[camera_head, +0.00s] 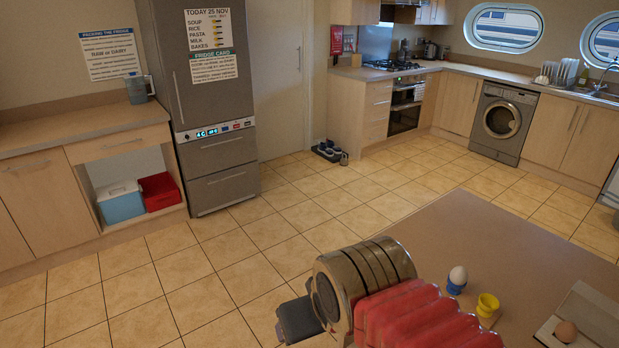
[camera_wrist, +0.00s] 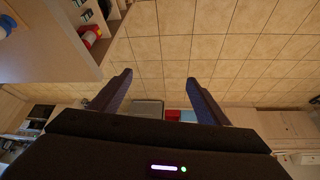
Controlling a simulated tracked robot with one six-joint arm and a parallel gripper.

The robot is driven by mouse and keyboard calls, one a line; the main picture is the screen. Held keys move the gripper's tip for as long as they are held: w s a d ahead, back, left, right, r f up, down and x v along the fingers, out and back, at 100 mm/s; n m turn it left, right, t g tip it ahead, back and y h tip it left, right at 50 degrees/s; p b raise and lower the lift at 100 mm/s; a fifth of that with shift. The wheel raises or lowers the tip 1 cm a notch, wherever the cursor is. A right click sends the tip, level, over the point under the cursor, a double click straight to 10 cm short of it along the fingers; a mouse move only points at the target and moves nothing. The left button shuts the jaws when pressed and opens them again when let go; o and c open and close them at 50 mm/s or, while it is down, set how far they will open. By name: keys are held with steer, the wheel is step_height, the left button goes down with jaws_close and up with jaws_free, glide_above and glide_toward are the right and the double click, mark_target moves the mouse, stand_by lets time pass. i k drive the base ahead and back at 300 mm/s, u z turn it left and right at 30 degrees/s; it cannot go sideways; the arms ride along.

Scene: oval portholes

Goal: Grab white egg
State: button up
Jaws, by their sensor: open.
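The white egg (camera_head: 457,275) sits upright in a blue egg cup (camera_head: 455,288) on the table (camera_head: 440,235) at the lower right of the head view. A yellow egg cup (camera_head: 487,304) stands close by, on its right. A brown egg (camera_head: 565,331) lies further right. My gripper is beyond the table's left edge, well left of the white egg and pointing away from it. In the wrist view my gripper's two dark fingers (camera_wrist: 157,78) are apart with nothing between them. In the head view my arm largely hides the gripper. A blue cup-like thing shows at the wrist view's upper left edge.
A pale board or book (camera_head: 590,318) lies on the table's right side. A blue box (camera_head: 121,201) and a red box (camera_head: 160,191) sit in the left cabinet's open shelf, beside the grey fridge (camera_head: 205,90).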

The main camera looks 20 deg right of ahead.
mark_target(458, 276)
steer(key=k, duration=1)
steer(key=u, duration=0.25)
steer(key=i, duration=0.75)
steer(key=z, duration=1.45)
